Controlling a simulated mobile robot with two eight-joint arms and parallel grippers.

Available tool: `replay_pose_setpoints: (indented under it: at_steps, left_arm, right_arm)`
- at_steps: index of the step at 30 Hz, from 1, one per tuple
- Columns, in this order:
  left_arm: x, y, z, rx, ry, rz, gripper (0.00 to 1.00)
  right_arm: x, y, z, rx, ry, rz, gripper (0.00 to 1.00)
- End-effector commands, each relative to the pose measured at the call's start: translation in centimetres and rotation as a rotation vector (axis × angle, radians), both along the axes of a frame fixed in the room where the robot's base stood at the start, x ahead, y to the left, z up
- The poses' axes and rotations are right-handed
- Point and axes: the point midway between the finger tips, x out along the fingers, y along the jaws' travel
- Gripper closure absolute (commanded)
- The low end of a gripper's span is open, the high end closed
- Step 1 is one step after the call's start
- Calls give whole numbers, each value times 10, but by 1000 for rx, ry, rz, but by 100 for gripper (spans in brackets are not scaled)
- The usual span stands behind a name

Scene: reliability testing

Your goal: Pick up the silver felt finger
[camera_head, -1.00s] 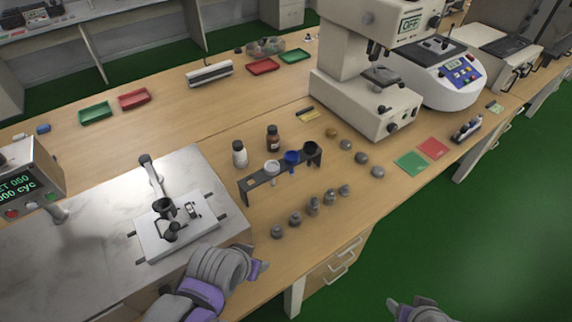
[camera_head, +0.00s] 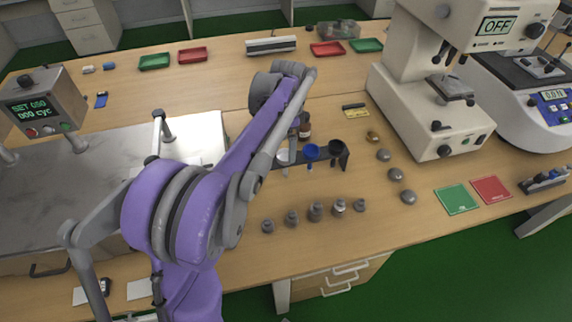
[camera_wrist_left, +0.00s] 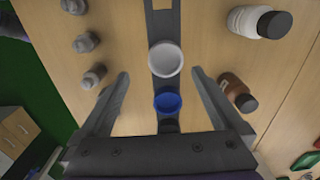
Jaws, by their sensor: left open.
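A dark rack (camera_head: 325,158) on the bench holds three cup-topped pieces: a silver-white one (camera_head: 284,157), a blue one (camera_head: 311,152) and a black one (camera_head: 337,146). The silver-white one looks like the silver felt finger. In the left wrist view its round top (camera_wrist_left: 165,59) lies between the fingertips of my left gripper (camera_wrist_left: 160,73), which is open and empty. The blue top (camera_wrist_left: 167,102) is also between the fingers, nearer the palm. The height gap to the rack is hard to tell. In the head view my left arm hides much of the rack's left end. My right gripper is not in view.
A white bottle (camera_wrist_left: 250,22) and a brown bottle (camera_wrist_left: 233,90) stand beside the rack. Several grey weights (camera_head: 316,212) stand in front of it. Green (camera_head: 456,199) and red (camera_head: 491,190) mats lie on the right.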

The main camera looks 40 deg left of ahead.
Motion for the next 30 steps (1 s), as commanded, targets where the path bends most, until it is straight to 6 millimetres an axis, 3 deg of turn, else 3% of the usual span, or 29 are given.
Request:
replay_pose_setpoints:
  at_steps: [4, 10, 17, 25, 30]
  left_arm:
    - [4, 9, -12, -6, 14, -23, 0]
    - [4, 9, -44, -6, 14, -25, 0]
    - [4, 9, -63, -6, 14, -24, 0]
    - [4, 10, -101, -6, 14, -23, 0]
    - [4, 10, -112, -5, 13, -23, 0]
  right_arm:
    - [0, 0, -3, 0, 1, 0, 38]
    - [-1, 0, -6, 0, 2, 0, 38]
    - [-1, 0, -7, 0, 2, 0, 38]
    - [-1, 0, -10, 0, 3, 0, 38]
    - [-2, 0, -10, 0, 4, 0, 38]
